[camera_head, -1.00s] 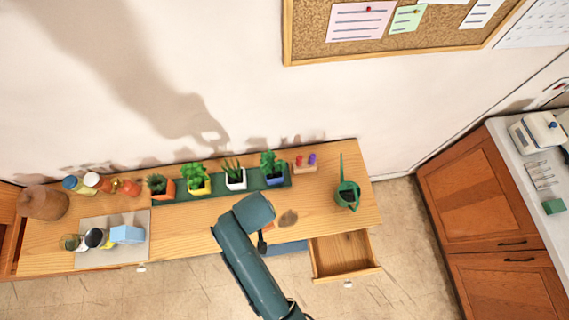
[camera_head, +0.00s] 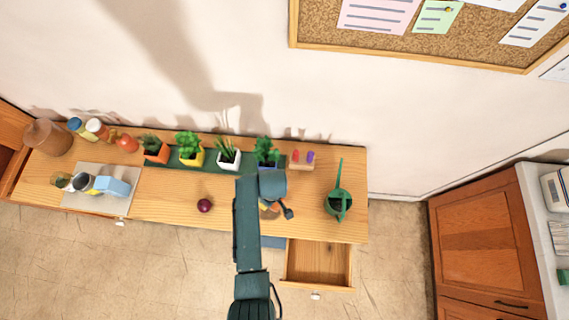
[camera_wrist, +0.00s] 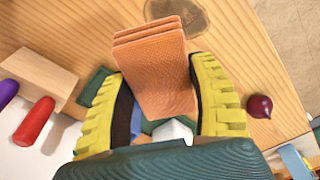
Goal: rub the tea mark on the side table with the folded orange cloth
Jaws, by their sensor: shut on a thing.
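The folded orange cloth (camera_wrist: 157,70) is held between the yellow fingers of my gripper (camera_wrist: 163,78) in the wrist view. Its layered folded end sticks out past the fingertips. The tea mark (camera_wrist: 180,14) is a dark brown round patch on the wooden side table (camera_wrist: 60,28), just beyond the cloth's end in that view. I cannot tell whether the cloth touches the table. In the head view my gripper (camera_head: 275,208) is over the middle-right of the side table (camera_head: 165,217), and my arm hides most of the cloth and mark there.
A dark red round thing (camera_head: 204,205) lies left of my arm. Potted plants (camera_head: 229,158) stand in a row along the back. A green watering can (camera_head: 339,203) stands at the right, a block with red and purple pegs (camera_head: 302,159) behind. A drawer (camera_head: 318,263) hangs open in front.

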